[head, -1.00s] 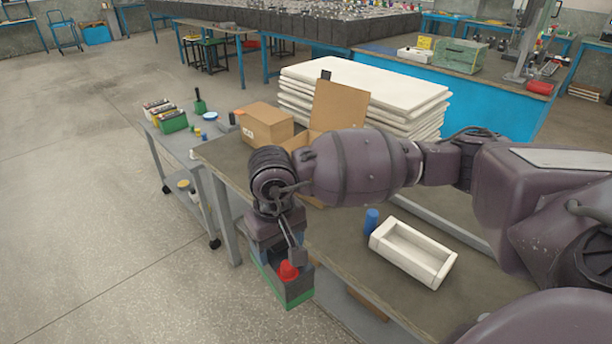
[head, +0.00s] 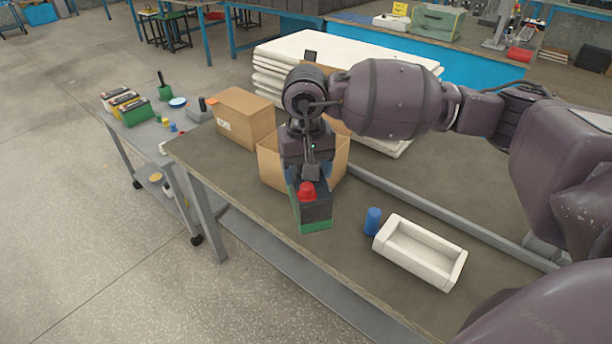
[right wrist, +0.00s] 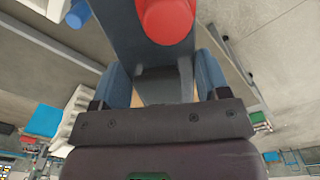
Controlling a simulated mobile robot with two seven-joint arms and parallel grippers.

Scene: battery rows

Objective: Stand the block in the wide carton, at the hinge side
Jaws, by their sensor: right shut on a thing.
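The block (head: 313,213) is a dark grey battery-like box with a green base band and a red cap (head: 307,191). My right gripper (head: 309,178) is shut on its upper part and holds it roughly upright, in front of the open carton in the head view. In the right wrist view the block (right wrist: 150,45) sits between the blue fingers (right wrist: 165,82). The wide carton (head: 271,167) is brown and open-topped, standing on the table behind the gripper. My arm hides much of its opening and its raised lid flap. My left gripper is not in view.
A closed brown carton (head: 245,116) stands left of the open one. A blue cylinder (head: 372,221) and a white tray (head: 419,252) lie to the right on the table (head: 240,185). White stacked slabs (head: 278,62) are behind. A side cart (head: 140,150) with batteries stands left.

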